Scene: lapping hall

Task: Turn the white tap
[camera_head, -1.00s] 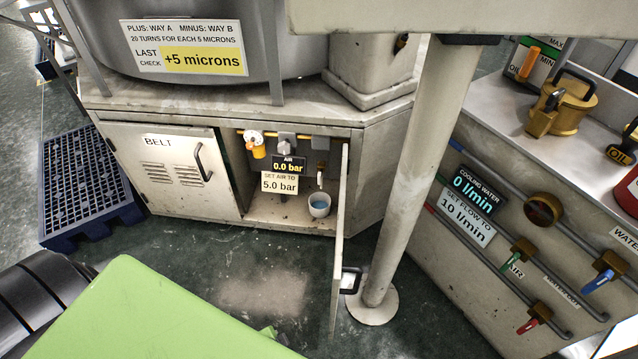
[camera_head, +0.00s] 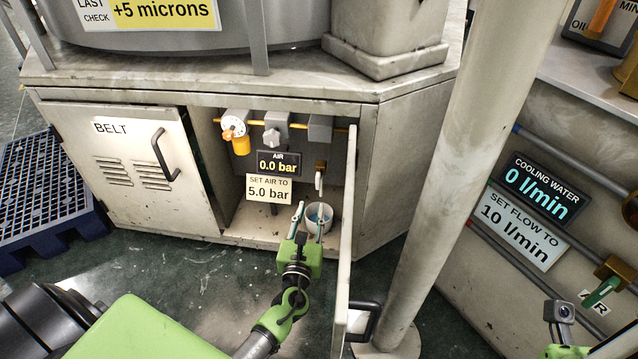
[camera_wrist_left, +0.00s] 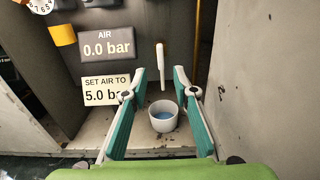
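The white tap (camera_head: 319,180) is a small lever hanging down from a brass body inside the open cabinet. In the left wrist view its white lever (camera_wrist_left: 161,66) hangs upright, just beyond and between the fingertips. My left gripper (camera_head: 310,214) is open and empty, low in front of the cabinet opening. Its teal fingers (camera_wrist_left: 159,82) stand apart in the left wrist view and do not touch the lever. A white cup (camera_head: 318,217) with blue liquid stands below the tap, partly hidden by the fingers. My right gripper's fingers are not visible.
The open cabinet door (camera_head: 346,240) stands edge-on just right of my left arm. A gauge (camera_head: 234,126), grey knob (camera_head: 274,136) and air display (camera_head: 279,163) reading 0.0 bar are left of the tap. A thick post (camera_head: 460,160) stands further right.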

